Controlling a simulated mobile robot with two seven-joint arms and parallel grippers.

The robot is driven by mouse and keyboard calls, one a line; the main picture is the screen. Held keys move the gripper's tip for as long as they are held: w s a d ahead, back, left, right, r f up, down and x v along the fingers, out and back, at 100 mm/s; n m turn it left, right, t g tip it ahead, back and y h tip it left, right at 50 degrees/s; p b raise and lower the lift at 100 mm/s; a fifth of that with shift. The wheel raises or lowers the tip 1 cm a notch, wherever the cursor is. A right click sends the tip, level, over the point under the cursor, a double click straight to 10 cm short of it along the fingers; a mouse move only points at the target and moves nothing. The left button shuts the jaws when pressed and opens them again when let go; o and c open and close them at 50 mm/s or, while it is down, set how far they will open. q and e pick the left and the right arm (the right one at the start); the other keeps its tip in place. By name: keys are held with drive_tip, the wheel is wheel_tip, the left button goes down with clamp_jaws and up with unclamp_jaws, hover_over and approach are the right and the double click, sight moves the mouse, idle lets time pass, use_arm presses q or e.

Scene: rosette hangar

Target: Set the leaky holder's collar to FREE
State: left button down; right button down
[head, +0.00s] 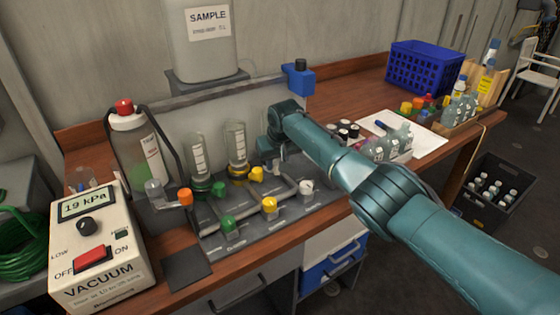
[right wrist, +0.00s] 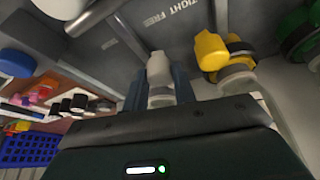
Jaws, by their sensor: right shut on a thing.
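My right gripper (head: 272,160) is at the right end of the grey filter manifold (head: 246,214), at the rear row. In the right wrist view its fingers (right wrist: 160,85) are shut on a white collar handle (right wrist: 159,66). The plate beside it reads TIGHT and FREE (right wrist: 160,20); I cannot tell which mark the collar points to. To the left in the head view stand two clear holders with a yellow collar (head: 257,173) and a green collar (head: 218,188). My arm hides the third holder. I cannot tell which holder leaks. My left gripper is out of view.
A green valve (head: 228,222), a yellow valve (head: 269,205) and a white valve (head: 306,187) stand along the front. The vacuum box (head: 98,245) reads 19 kPa. Bottles and a blue crate (head: 425,67) stand to the right.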

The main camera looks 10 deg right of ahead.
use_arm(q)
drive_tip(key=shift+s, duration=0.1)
use_arm(e)
drive_tip(key=c, duration=1.1)
unclamp_jaws()
drive_tip(key=shift+s+r+p, duration=0.15)
drive_tip(key=shift+r+p, duration=0.2)
drive_tip(key=shift+r, duration=0.25)
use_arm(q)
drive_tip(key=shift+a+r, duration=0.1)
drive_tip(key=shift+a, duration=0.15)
use_arm(e)
drive_tip(key=shift+v, duration=6)
drive_tip(key=shift+s+f, duration=0.1)
drive_tip(key=shift+s, duration=0.05)
